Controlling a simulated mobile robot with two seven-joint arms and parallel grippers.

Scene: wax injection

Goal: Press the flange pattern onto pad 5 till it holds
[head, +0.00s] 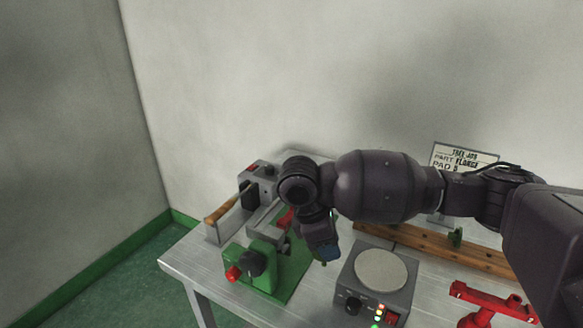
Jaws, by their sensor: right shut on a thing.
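My right gripper (322,254) points down between the green-based press and the round-topped heater. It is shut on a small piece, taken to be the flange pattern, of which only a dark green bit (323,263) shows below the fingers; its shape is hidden. A red fixture with arms (492,300) lies at the lower right, partly cut off by the frame and by my arm. I cannot tell which part of it is pad 5. A card (463,158) on the wall side reads part flange, pad 5. My left gripper is not in view.
A press on a green base (290,285) with a black knob and red button stands left. A grey heater (380,270) with lit lamps stands mid-table. A wooden rail (408,238) with a green piece (456,237) runs along the back.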

